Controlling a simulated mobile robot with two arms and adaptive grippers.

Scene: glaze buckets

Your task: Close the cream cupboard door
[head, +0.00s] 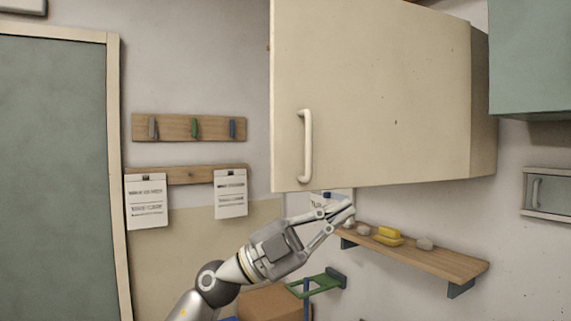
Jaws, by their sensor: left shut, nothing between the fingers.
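The cream cupboard door (375,95) fills the upper middle of the head view, with a cream bar handle (307,146) near its left edge. Its left edge looks nearer to me than its right, so the door appears swung out. A narrow, darker cream side of the cupboard (484,105) shows at its right. The inside is hidden, and I cannot tell the exact opening angle. My left gripper (346,211) is shut and empty, just below the door's bottom edge in the picture, right of the handle. I see no contact with the door. My right gripper is not in view.
A wooden shelf (440,259) with yellow and pale pieces lies behind and right of my left gripper. A green cupboard (530,60) hangs at right. A peg rail (170,128) is on the left wall.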

